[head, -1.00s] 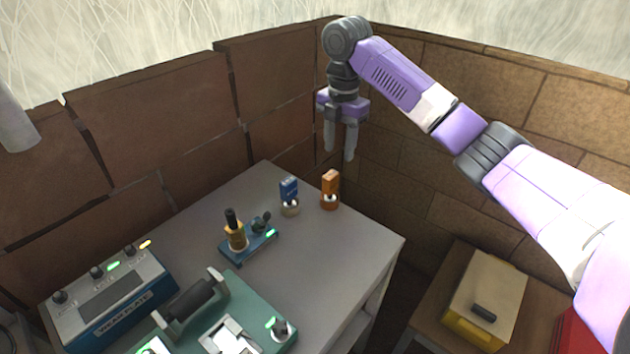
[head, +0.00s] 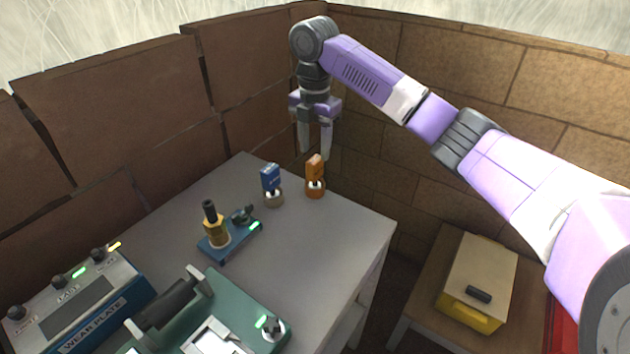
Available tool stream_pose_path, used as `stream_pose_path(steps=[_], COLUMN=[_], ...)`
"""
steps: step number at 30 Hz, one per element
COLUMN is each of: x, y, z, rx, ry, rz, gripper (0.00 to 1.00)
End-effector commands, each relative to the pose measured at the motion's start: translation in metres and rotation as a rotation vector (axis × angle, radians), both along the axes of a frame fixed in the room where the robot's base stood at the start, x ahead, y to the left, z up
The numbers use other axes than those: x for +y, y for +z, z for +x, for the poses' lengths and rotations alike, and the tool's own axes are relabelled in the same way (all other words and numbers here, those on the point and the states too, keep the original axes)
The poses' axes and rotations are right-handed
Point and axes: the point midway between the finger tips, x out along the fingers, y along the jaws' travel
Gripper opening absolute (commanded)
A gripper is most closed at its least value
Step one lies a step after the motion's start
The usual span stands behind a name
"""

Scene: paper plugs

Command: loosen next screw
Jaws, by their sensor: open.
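My gripper (head: 315,148) hangs open with its fingers pointing down at the far end of the grey table (head: 320,245). Nothing is between the fingers. In the picture the fingertips are just above an orange block on a round base (head: 315,178); I cannot tell the true height gap. A green device (head: 235,300) with a handle stands at the near edge of the view. It has a dark round knob or screw head (head: 273,328) by a green light at its right corner. I cannot tell for certain which part is the screw. The device's lower part is cut off.
A blue block on a pale base (head: 272,186) stands left of the orange one. A small blue stand (head: 229,240) holds a yellow-and-black tool (head: 214,226). A "WEAR PLATE" control box (head: 80,300) stands at left. A yellow case (head: 478,285) lies on a lower right table. Brick walls close the back.

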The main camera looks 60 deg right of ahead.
Motion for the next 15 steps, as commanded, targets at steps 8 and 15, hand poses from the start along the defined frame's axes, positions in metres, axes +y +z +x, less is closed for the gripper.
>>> stream_pose_path(steps=[8, 15], x=[-0.0001, 0.0001], y=[0.0005, -0.0065], z=[0.0000, 0.0000], rx=[0.000, 0.000], ry=[0.000, 0.000], rz=[0.000, 0.001], gripper=[0.44, 0.44])
